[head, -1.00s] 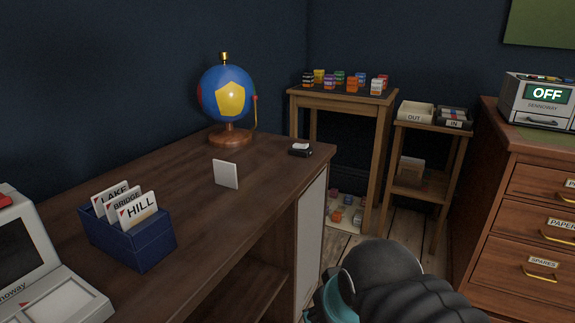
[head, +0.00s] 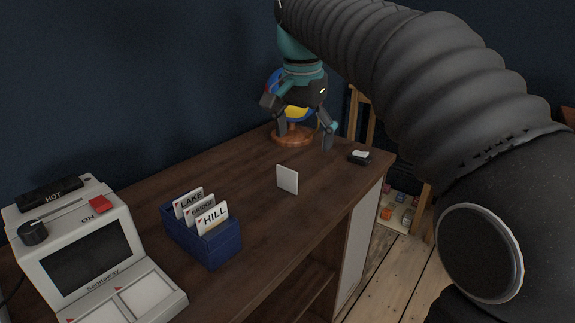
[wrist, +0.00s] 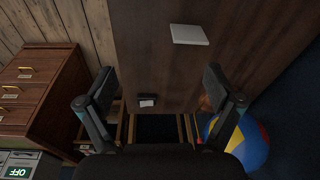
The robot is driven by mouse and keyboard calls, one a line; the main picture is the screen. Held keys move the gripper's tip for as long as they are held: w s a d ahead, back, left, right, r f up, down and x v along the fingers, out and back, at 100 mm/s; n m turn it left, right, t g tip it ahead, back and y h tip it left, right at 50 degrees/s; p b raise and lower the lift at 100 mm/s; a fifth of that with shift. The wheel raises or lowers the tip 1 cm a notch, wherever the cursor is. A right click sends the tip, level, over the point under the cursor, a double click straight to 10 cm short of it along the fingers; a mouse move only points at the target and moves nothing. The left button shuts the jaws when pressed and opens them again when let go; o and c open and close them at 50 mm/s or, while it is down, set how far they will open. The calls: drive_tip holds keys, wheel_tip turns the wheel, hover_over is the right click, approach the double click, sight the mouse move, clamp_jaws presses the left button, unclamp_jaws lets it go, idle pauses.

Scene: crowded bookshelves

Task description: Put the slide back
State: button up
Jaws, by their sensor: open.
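A blank white slide (head: 288,180) stands on the desk's dark wooden top, right of the blue box. It also shows in the wrist view (wrist: 189,34), near the top edge. The blue box (head: 212,247) holds upright white cards labelled LAKE, BRIDGE and HILL (head: 212,218). My gripper (head: 304,136) is open and empty, pointing down above the far part of the desk, in front of the globe and beyond the slide. In the wrist view its two fingers (wrist: 160,76) are spread wide, with the slide beyond their tips.
A white viewer (head: 88,255) with a dark screen stands at the desk's left. A small black object with a white top (head: 361,156) sits near the desk's right edge. Bare desk surrounds the slide.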

sight(287, 169)
drive_tip(key=w+a+r+m, duration=0.1)
drive_tip(key=w+a+r, duration=0.1)
drive_tip(key=w+a, duration=0.15)
drive_tip(key=shift+g, duration=0.3)
drive_tip(key=shift+w+d+f+b, duration=0.1)
drive_tip(key=shift+w+f+b, duration=0.2)
drive_tip(key=shift+f, duration=1.95)
drive_tip(key=shift+w+a+f+b, duration=0.1)
drive_tip(key=shift+w+f+b, duration=0.25)
drive_tip(key=shift+f, duration=1.95)
drive_tip(key=shift+w+d+f+b, duration=0.1)
drive_tip(key=shift+w+f+b, duration=0.2)
drive_tip(key=shift+f, duration=1.95)
drive_tip(key=c, duration=0.8)
drive_tip(key=shift+r, duration=0.1)
drive_tip(key=shift+c, duration=0.5)
